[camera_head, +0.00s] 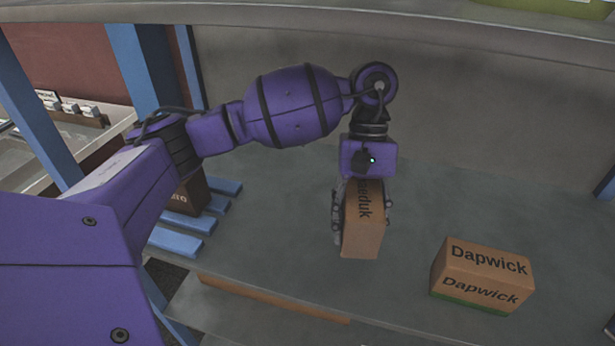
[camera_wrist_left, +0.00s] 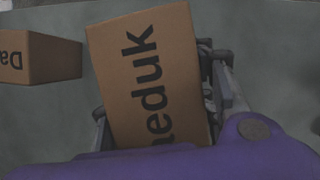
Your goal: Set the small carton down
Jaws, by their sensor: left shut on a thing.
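The small carton (camera_head: 362,232) is brown with dark lettering ending in "eduk", and it hangs upright below my left wrist in the head view. My left gripper (camera_head: 361,205) is shut on it, with a finger on each side. In the left wrist view the carton (camera_wrist_left: 150,75) fills the middle, between the fingers of the gripper (camera_wrist_left: 158,95). The carton is over the grey shelf (camera_head: 400,275); I cannot tell whether its lower end touches the surface. My right gripper is not in view.
A brown "Dapwick" carton (camera_head: 481,276) with a green lower edge stands to the right on the shelf. Another dark carton (camera_head: 190,196) is at the left near blue slats (camera_head: 180,242), partly behind my arm. An upper shelf edge (camera_head: 400,30) runs above. The shelf between the cartons is clear.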

